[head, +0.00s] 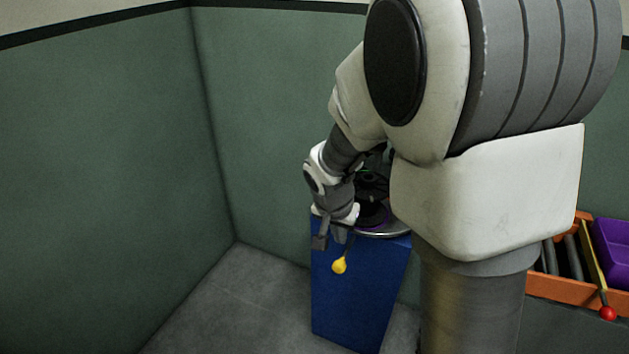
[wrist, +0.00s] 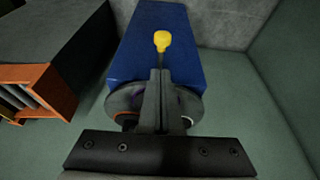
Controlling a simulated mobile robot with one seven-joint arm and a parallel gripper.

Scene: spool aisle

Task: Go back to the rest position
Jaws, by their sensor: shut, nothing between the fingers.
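My gripper (head: 328,238) is in front of the upper part of a blue pedestal (head: 355,295). In the wrist view its two fingers (wrist: 159,76) are pressed together with nothing between them. A yellow knob (head: 339,266) on a thin dark stem is on the pedestal's front, just below my gripper. In the wrist view the knob (wrist: 162,40) shows just beyond the fingertips, and I cannot tell whether they touch its stem. A round grey plate (head: 385,234) tops the pedestal, with dark round parts on it, partly hidden by my arm.
An orange tray (head: 566,280) with dark rods, a purple bin (head: 613,246) and a lever with a red knob (head: 608,313) are at the right. Green walls (head: 105,150) meet in a corner behind the pedestal. The grey floor (head: 240,300) left of it is clear.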

